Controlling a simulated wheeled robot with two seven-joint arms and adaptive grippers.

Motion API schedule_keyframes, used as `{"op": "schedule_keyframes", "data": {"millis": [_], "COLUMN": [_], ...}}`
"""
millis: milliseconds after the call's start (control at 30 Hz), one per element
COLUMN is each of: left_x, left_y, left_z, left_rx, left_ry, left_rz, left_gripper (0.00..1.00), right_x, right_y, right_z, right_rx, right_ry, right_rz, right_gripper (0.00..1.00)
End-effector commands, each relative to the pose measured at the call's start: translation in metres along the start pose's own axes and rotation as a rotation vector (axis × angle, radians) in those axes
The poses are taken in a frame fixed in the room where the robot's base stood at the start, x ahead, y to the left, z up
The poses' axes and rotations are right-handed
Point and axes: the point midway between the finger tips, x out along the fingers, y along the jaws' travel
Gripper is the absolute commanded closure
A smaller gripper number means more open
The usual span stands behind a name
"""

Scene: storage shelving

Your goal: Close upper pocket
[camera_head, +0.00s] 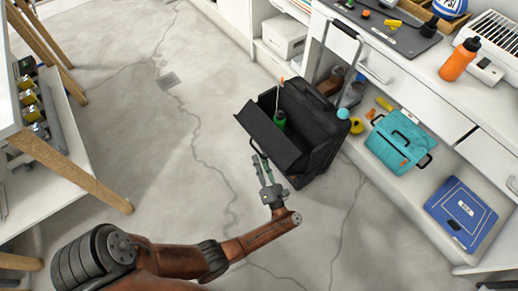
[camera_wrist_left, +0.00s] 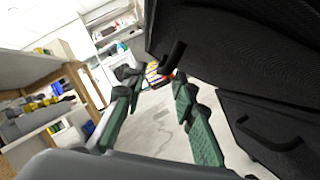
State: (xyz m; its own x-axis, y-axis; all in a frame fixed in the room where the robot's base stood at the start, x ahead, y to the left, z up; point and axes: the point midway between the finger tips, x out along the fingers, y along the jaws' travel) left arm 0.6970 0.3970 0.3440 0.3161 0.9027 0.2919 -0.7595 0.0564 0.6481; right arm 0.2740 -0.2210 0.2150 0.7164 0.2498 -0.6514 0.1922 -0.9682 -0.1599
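A black wheeled bag (camera_head: 318,128) stands on the floor, with its upper pocket open. The pocket's flap (camera_head: 268,138) hangs out to the left and down, and a green bottle (camera_head: 280,120) shows inside. My left gripper (camera_head: 262,168) is at the flap's lower edge, in front of the bag. In the left wrist view the gripper (camera_wrist_left: 155,88) has its two green fingers apart, with floor visible between them. A dark strap-like piece (camera_wrist_left: 172,58) reaches down near the fingertips; I cannot tell if it touches them. The bag's dark side (camera_wrist_left: 245,60) fills the right. My right gripper is not in view.
A shelf unit (camera_head: 445,130) stands right of the bag, with a teal bag (camera_head: 400,142) and a blue case (camera_head: 461,212) on its lower shelf. A wooden-legged table (camera_head: 75,175) is at the left. The floor (camera_head: 165,130) between is clear.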

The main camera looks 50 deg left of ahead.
Motion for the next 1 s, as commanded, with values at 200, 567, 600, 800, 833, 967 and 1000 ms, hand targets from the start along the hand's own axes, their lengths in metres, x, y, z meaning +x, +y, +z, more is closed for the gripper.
{"op": "schedule_keyframes", "data": {"millis": [200,567,600,800,833,967,1000], "left_x": [0.034,0.049,0.049,0.049,0.049,0.049,0.049], "left_y": [-0.002,-0.003,-0.003,-0.003,-0.003,-0.003,-0.003], "left_z": [0.000,0.001,0.001,0.001,0.001,0.001,0.001], "left_rx": [0.002,0.002,0.002,0.002,0.002,0.002,0.002], "left_ry": [-0.002,-0.003,-0.003,-0.003,-0.003,-0.003,-0.003], "left_rz": [-0.001,-0.005,-0.005,-0.005,-0.005,-0.005,-0.005], "left_gripper": [0.74,0.74,0.74,0.82,0.84,0.93,0.96], "right_x": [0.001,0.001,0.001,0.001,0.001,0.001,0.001], "right_y": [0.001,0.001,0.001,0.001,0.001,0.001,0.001], "right_z": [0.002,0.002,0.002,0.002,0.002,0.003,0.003], "right_rx": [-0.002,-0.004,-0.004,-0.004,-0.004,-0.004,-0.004], "right_ry": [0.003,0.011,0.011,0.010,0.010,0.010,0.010], "right_rz": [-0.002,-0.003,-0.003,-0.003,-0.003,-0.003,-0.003], "right_gripper": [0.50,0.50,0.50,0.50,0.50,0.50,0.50]}}
